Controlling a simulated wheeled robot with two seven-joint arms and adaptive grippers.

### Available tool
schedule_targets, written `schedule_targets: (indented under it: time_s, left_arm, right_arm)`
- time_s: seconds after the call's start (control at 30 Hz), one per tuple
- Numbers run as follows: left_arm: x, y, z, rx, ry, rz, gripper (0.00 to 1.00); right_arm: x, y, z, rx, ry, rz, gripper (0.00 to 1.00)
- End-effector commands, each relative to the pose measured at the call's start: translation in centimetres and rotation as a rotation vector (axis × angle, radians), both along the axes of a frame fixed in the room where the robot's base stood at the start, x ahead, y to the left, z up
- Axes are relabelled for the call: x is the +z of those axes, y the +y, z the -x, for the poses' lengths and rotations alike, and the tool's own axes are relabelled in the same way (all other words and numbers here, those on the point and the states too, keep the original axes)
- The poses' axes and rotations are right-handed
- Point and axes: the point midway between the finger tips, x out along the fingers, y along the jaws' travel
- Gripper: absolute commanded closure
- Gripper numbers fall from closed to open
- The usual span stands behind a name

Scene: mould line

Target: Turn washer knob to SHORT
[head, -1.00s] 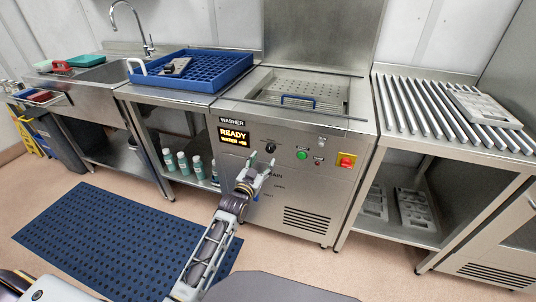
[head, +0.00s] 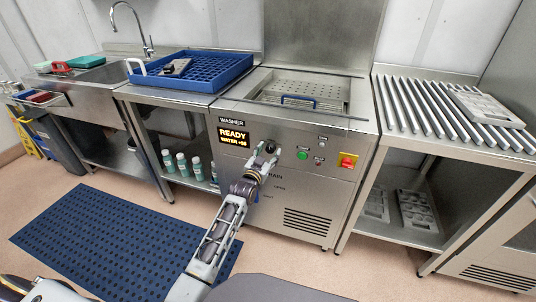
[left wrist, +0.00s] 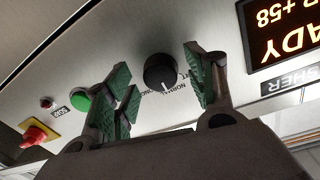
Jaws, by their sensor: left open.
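The washer (head: 300,195) stands in the middle of the head view, its display (head: 234,135) reading READY. Its black knob (left wrist: 160,72) shows in the left wrist view, with a white pointer mark and a ring of lettering around it. In the head view the knob (head: 270,148) is mostly covered by my gripper. My left gripper (head: 265,156) is at the front panel. In the left wrist view its green-padded fingers (left wrist: 165,90) are open, one on each side of the knob, with visible gaps. My right gripper is not in view.
A green button (head: 302,155) and a red-and-yellow switch (head: 347,160) sit right of the knob. A blue rack (head: 215,85) lies on the counter to the left. A roller table (head: 415,130) stands to the right. A blue mat (head: 110,245) covers the floor.

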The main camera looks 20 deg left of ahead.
Motion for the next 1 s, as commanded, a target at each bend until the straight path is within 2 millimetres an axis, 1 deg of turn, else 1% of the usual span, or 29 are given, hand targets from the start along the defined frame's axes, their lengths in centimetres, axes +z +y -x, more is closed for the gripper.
schedule_targets:
  time_s: [0.3, 0.6, 0.67, 1.0]
  left_arm:
    - [-0.02, -0.01, -0.07, 0.000, 0.001, 0.000, 0.44]
    - [-0.02, 0.00, -0.06, 0.000, 0.000, 0.000, 0.83]
    - [-0.02, 0.00, -0.06, 0.000, 0.000, 0.000, 0.90]
    - [0.03, -0.01, -0.06, 0.000, 0.001, 0.025, 0.90]
  right_arm:
    - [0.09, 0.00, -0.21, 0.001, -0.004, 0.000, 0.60]
    - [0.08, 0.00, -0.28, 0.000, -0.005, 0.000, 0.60]
    - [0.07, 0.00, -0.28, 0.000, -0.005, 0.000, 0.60]
    - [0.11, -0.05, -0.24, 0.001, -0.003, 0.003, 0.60]
